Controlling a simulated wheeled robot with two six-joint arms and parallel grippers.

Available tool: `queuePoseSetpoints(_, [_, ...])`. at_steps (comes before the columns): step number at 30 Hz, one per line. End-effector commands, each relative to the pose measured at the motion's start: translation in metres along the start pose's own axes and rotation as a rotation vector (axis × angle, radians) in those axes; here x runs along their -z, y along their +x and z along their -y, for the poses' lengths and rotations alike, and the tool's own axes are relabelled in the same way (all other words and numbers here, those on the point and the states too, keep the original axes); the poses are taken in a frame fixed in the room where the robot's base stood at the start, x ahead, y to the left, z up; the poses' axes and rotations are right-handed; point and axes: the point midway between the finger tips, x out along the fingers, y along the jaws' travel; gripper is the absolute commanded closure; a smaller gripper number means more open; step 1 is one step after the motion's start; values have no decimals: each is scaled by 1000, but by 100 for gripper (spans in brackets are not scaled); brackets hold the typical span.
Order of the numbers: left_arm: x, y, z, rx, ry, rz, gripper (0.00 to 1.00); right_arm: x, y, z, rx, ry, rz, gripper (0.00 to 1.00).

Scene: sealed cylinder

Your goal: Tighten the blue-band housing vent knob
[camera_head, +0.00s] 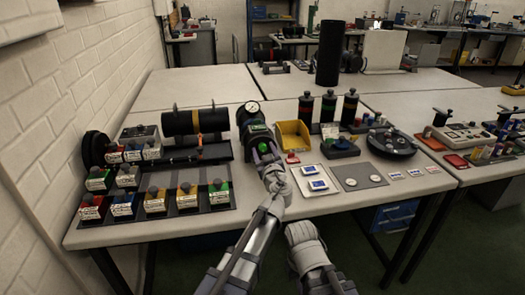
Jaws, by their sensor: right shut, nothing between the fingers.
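A dark housing (247,123) with a round white gauge (252,107) stands near the table's middle and shows green on its front. I cannot make out a blue band on it, or its vent knob. A black cylinder (180,122) with a yellow-orange band lies left of it. My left gripper (265,153) is right at the front of the dark housing; whether its fingers touch it or are open is unclear. My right gripper (299,232) is shut and empty, low in front of the table edge, its fingertips mostly hidden behind the wrist.
Labelled, knobbed blocks (155,202) fill the table's left side. A yellow bin (293,135), several banded bottles (328,108), a grey pad (353,177) and a round black tray (393,144) stand to the right. A tall black cylinder (329,55) stands behind.

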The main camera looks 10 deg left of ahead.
Motion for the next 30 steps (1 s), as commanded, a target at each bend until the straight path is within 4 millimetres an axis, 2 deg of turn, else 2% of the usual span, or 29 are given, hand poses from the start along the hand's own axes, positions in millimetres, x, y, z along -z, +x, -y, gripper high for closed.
queuePoseSetpoints(2, [0, 0, 0, 0, 0, 0, 45, 0, 0, 0, 0, 0, 0, 100])
queuePoseSetpoints(16, [0, 0, 0, 0, 0, 0, 98, 0, 0, 0, 0, 0, 0, 100])
queuePoseSetpoints(30, [0, 0, 0, 0, 27, 0, 100, 0, 0, 0, 0, 0, 0, 100])
